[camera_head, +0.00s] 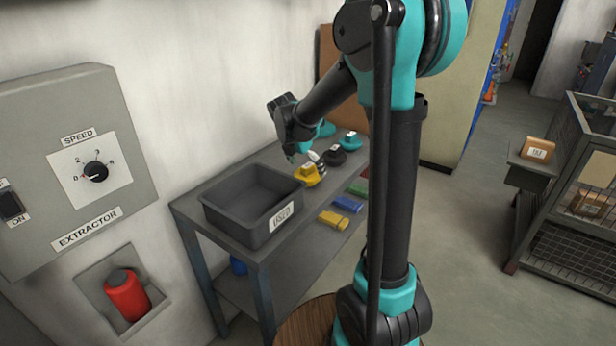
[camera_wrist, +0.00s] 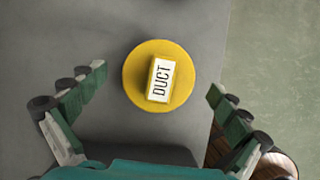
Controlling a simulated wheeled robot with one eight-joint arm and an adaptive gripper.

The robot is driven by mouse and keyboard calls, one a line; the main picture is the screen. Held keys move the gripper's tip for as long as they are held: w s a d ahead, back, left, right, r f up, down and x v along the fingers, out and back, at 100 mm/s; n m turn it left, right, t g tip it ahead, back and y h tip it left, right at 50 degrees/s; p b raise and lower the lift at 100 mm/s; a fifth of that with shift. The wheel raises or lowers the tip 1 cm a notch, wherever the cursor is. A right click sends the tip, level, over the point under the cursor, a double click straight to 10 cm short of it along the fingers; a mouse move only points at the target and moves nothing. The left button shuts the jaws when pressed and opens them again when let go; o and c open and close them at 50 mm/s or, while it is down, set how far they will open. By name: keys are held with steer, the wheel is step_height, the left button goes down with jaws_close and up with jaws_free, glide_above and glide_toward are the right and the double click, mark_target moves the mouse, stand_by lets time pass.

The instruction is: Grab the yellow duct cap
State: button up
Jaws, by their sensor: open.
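The yellow duct cap (camera_wrist: 135,78) is a round yellow disc with a raised white label block reading "DUCT". It lies on a grey table in the wrist view. In the head view the yellow cap (camera_head: 308,178) sits beside the grey bin on the bench. My gripper (camera_wrist: 157,84) is open and empty, with one finger on each side of the cap and a gap on both sides. In the head view my gripper (camera_head: 305,158) is just above the cap and partly hides it.
A grey bin (camera_head: 229,223) stands left of the cap on the bench (camera_head: 291,247). A black cap (camera_head: 334,157) and a teal cap (camera_head: 351,142) lie farther back. A wall is close behind.

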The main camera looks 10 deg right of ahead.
steer(key=shift+x, duration=0.75)
steer(key=shift+c, duration=0.5)
steer(key=c, duration=1.2)
steer(key=shift+r, duration=0.15)
